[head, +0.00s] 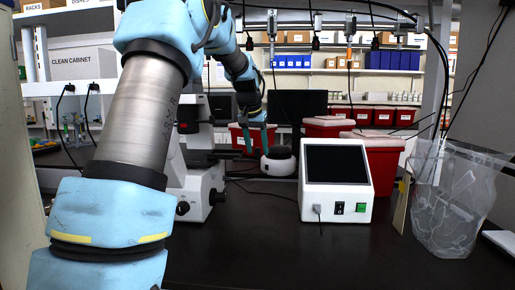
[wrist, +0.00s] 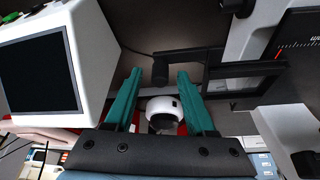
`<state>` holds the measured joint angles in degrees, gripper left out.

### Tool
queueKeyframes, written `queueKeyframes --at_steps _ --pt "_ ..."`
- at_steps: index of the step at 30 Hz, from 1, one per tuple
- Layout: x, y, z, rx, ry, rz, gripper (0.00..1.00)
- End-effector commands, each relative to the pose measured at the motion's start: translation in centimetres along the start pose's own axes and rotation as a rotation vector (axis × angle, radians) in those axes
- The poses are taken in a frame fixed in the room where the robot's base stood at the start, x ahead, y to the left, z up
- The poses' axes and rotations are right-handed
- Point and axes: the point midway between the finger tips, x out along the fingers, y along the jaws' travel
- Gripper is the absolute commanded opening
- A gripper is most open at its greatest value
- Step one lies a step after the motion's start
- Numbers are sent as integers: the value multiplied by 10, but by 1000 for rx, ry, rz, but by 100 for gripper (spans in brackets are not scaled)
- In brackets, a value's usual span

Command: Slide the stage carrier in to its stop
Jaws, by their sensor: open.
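The stage carrier (wrist: 214,73) is a black open frame at the microscope's stage in the wrist view. A thin bar runs from it to a short black upright handle (wrist: 160,70). My gripper (wrist: 154,73) has two teal fingers, spread apart, with the handle showing between their tips. I cannot tell how deep the handle sits between them; no finger visibly touches it. In the head view my gripper (head: 257,141) points down just right of the white microscope (head: 196,190). My arm hides much of the microscope there, and the carrier is hard to make out.
A white box with a dark screen (head: 336,185) stands right of the microscope. A small round white device (head: 277,164) sits behind, with red bins (head: 384,160) beyond the box. The front bench (head: 270,250) is clear.

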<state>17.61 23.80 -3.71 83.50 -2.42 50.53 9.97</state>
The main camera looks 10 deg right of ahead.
Motion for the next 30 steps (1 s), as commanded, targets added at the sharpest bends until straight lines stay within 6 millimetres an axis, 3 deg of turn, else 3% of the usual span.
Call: queueKeyframes --at_steps 5,13,27,30 --pt "10 0 0 0 0 0 55" --pt "12 0 0 0 1 0 54" --pt "11 0 0 0 1 0 1" --pt "11 0 0 0 1 0 0"
